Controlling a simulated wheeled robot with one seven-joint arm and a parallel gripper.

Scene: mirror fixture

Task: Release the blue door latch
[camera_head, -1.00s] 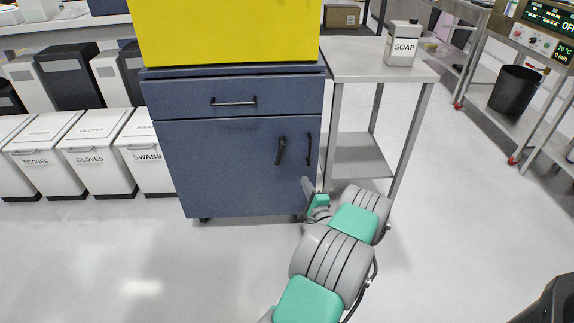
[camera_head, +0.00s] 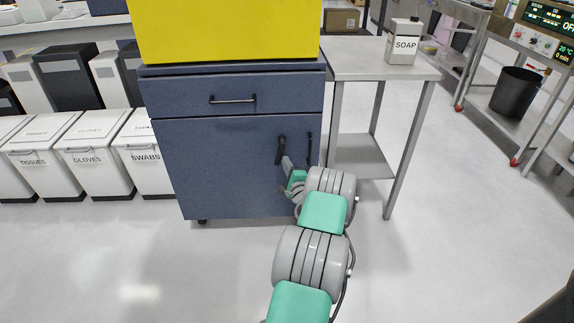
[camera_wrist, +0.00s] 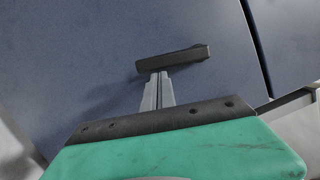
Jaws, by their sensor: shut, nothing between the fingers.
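The blue cabinet door (camera_head: 225,170) is shut below a drawer. A short black latch (camera_head: 281,150) sits near the door's right side, close to upright in the head view. It lies across the middle of the wrist view (camera_wrist: 172,65). My gripper (camera_head: 286,162) is at the latch's lower end in the head view. In the wrist view my gripper's fingers (camera_wrist: 158,80) are together, their tips at the latch's near edge. I cannot tell whether they touch it. Nothing is between the fingers. My wrist hides part of the door's lower right.
A thin black pull handle (camera_head: 309,149) stands right of the latch. A yellow box (camera_head: 225,30) sits on the cabinet. A steel table (camera_head: 365,65) with a soap bottle (camera_head: 403,45) stands to the right, white bins (camera_head: 95,165) to the left. The floor in front is clear.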

